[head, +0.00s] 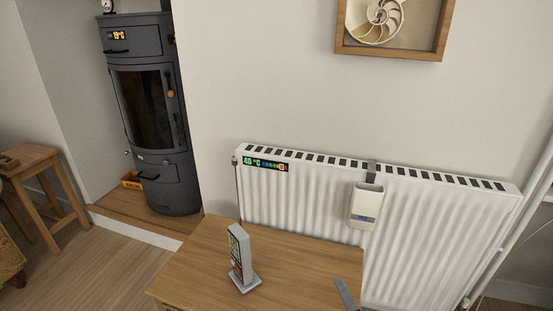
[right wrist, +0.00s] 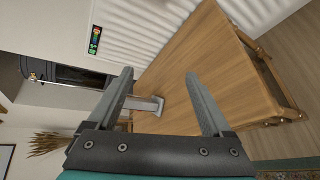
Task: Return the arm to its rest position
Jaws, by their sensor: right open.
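My right gripper (right wrist: 158,78) is open and empty in the right wrist view, its two dark grey fingers spread wide. In the head view only a grey tip of it (head: 345,294) shows at the bottom edge, over the right part of the table. A small upright display stand (head: 240,258) with a coloured screen and a grey base stands on the wooden table (head: 300,262). In the right wrist view the stand (right wrist: 148,103) appears between the fingers, beyond them and apart from them. My left gripper is in neither view.
A white radiator (head: 300,205) stands behind the table, with a white container (head: 367,206) hung on its front. A dark stove (head: 150,115) is at the left, with a wooden stool (head: 35,165) further left. A framed shell (head: 390,25) hangs above. The table's middle is clear.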

